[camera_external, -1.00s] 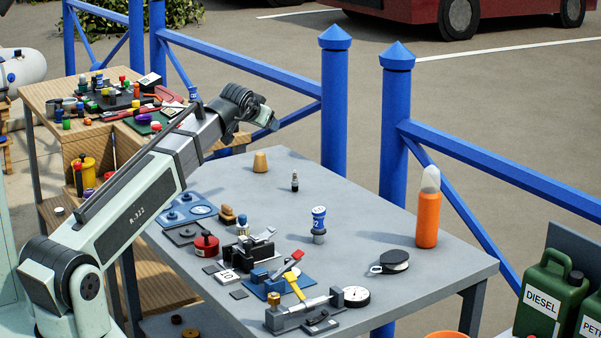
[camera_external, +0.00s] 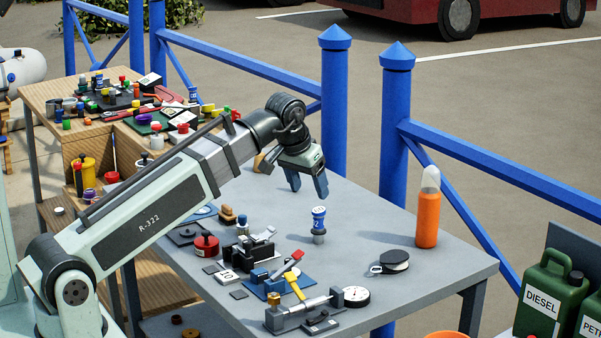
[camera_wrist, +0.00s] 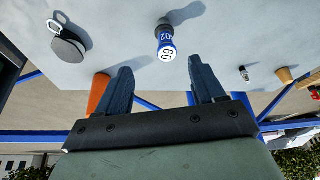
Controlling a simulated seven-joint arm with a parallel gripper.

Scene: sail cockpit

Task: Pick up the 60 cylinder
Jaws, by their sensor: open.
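The 60 cylinder (camera_external: 318,222) stands upright on the grey table, blue with a white top and a grey lower part. In the wrist view the cylinder (camera_wrist: 166,42) shows "60" on its white end, a little beyond the fingertips and between their lines. My gripper (camera_external: 308,189) is open and empty, with blue fingers pointing down, above the table and behind the cylinder in the external view. In the wrist view the two fingers of my gripper (camera_wrist: 160,68) are spread apart, and neither touches the cylinder.
Several tools and a black fixture (camera_external: 250,248) crowd the front left. A small dark fitting (camera_wrist: 243,73) and a tan cone (camera_wrist: 285,75) stand nearby. Table around the cylinder is clear.

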